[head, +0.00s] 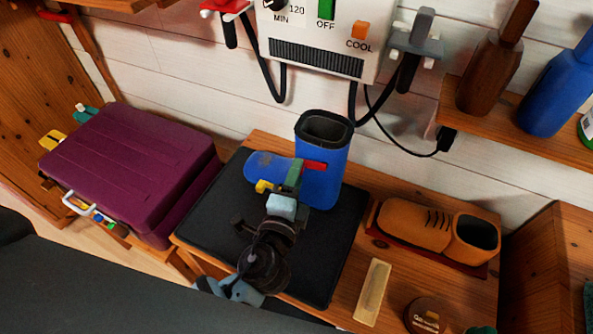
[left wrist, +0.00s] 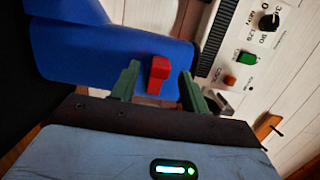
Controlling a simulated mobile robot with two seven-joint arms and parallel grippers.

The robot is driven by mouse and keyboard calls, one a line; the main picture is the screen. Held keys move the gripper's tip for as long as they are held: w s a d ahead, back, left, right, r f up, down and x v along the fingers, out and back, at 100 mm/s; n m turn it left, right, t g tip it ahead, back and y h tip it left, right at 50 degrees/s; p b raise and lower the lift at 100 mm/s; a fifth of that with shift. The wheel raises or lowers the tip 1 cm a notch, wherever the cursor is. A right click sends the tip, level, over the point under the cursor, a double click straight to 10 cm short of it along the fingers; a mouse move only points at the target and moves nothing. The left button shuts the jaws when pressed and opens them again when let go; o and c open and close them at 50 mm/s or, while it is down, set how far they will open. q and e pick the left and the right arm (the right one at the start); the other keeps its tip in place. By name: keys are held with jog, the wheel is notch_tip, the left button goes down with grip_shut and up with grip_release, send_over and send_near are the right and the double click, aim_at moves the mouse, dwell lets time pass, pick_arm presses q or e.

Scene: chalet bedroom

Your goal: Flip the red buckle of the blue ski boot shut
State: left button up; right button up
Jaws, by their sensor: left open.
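The blue ski boot (head: 322,135) stands on a black mat, its toe pointing left and its open shaft upright. Its red buckle (head: 315,166) sticks out at the lower front of the shaft. The buckle also shows in the left wrist view (left wrist: 158,75) as a small red block against the blue shell. My left gripper (head: 295,172) is at the boot. Its green fingers (left wrist: 160,72) are apart, one on each side of the buckle in that picture; I cannot tell whether they touch it. My arm hides part of the boot's near side. My right gripper is not in view.
The black mat (head: 225,225) lies on a wooden bench. A purple case (head: 135,165) is at left. A brown shoe (head: 415,225) and a pale bar (head: 372,292) lie at right. A white control panel (head: 320,40) with hanging black cables is on the wall behind.

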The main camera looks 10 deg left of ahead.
pick_arm(q)
jog(key=shift+w, duration=0.8)
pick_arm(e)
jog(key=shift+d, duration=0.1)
pick_arm(q)
jog(key=shift+c, duration=0.4)
jog(key=c, duration=0.9)
jog(key=shift+w+a+r+m+h+p, duration=0.1)
jog(key=shift+w+a+m+h+p, duration=0.1)
jog(key=shift+m+h+p, duration=0.4)
grip_shut()
jog(key=shift+w+m+h, duration=0.3)
jog(key=shift+m+h, duration=0.2)
jog(key=shift+h, duration=0.6)
grip_release()
jog(key=o, duration=1)
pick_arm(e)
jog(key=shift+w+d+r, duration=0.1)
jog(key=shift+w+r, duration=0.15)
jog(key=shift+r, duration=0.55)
